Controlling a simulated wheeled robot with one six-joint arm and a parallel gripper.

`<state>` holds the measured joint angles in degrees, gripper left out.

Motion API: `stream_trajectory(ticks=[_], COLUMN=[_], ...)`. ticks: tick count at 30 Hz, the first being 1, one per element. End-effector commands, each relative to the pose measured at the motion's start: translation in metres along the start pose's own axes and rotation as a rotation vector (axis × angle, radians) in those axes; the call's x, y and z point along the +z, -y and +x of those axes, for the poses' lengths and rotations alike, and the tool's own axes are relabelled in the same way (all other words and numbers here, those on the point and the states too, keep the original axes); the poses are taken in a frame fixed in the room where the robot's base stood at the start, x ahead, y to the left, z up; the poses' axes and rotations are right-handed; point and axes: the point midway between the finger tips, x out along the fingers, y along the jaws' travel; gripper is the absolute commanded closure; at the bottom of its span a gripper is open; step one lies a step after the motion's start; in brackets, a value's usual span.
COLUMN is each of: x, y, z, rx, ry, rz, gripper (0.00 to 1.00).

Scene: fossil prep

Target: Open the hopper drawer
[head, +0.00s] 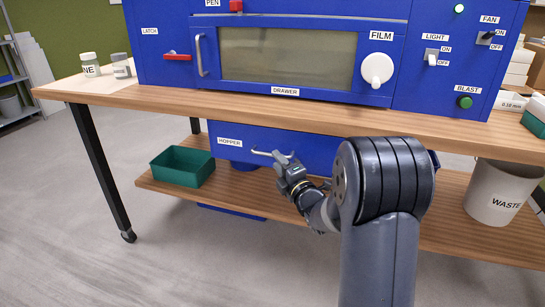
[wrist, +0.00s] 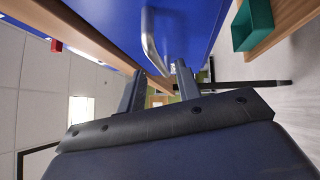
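The hopper drawer (head: 226,131) is a blue front labelled HOPPER under the wooden tabletop, and it looks shut. Its blue face fills the upper middle of the wrist view (wrist: 195,25). A pale metal bar handle (head: 262,153) stands out from it, partly hidden by my gripper in the head view. The handle is close in the wrist view (wrist: 149,35), reaching down toward the space between my fingertips. My gripper (head: 281,158) is at the handle's right end. Its two fingers (wrist: 160,78) are apart, with a gap between them. I cannot tell whether either finger touches the handle.
The wooden tabletop (head: 165,99) overhangs just above my gripper. A green bin (head: 182,166) stands on the lower shelf (head: 225,198) at left, and a waste bin (head: 497,192) at right. The blue cabinet above has a windowed drawer (head: 285,91). Floor at left is clear.

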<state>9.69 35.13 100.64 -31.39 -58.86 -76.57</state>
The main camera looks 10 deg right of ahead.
Motion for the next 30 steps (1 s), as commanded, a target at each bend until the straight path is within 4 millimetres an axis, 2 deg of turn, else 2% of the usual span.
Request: stream_trajectory(ticks=[3,9,20,30], x=[-0.001,0.000,0.000,0.000], y=[0.001,0.000,0.000,0.000], z=[0.020,0.038,0.042,0.042], rx=[0.000,0.000,-0.001,-0.001], ry=[-0.001,0.000,0.001,0.001], rz=[0.000,0.001,0.002,0.001], gripper=[0.68,0.68,0.68,0.95])
